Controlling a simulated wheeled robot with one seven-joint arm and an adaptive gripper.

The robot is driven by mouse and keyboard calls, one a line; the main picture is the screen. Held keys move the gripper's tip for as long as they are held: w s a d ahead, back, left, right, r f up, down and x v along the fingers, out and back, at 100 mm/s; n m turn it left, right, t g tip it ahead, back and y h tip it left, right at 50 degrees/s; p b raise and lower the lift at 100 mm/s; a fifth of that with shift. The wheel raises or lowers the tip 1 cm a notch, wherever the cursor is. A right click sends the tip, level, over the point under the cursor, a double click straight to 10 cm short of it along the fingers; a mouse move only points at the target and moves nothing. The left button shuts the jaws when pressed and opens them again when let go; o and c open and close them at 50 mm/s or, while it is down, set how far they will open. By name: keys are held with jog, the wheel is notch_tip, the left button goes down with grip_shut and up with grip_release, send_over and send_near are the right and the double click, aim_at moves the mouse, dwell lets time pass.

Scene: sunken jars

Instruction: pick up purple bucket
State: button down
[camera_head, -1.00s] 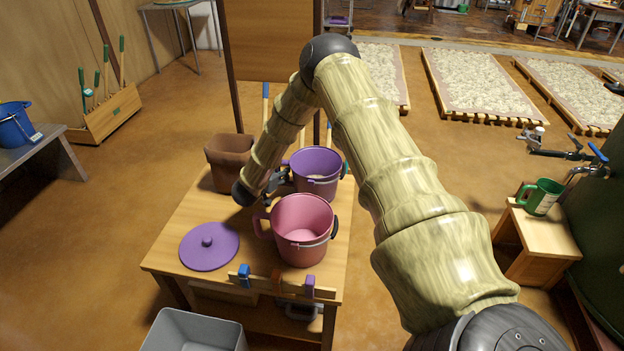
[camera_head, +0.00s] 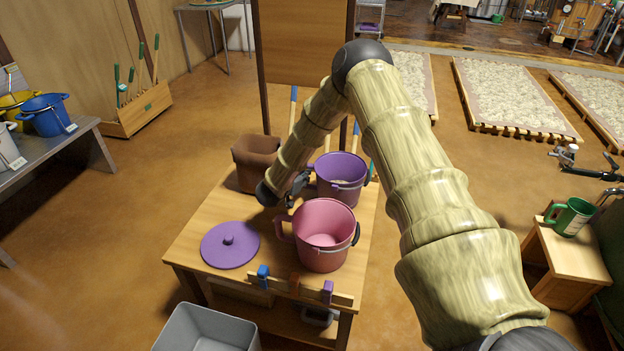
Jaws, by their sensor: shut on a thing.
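The purple bucket (camera_head: 341,181) stands upright at the back right of the wooden table, behind a pink bucket (camera_head: 324,236). Something pale lies inside it. My gripper (camera_head: 305,182) reaches down from the left to the purple bucket's left side, where its handle is. It is shut on the bucket there; the fingertips are small and partly hidden by my arm and the pink bucket. A round purple lid (camera_head: 230,244) with a knob lies flat at the table's left.
A brown pot (camera_head: 256,160) stands left of my gripper. The wooden table (camera_head: 200,212) has colored clips on its front rail. A grey bin (camera_head: 207,330) is in front. A green mug (camera_head: 570,217) sits on a stool at right. Buckets stand on a bench at far left.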

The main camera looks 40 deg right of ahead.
notch_tip(320, 180, up, 18)
jog(key=p, duration=0.1)
dwell(0.5)
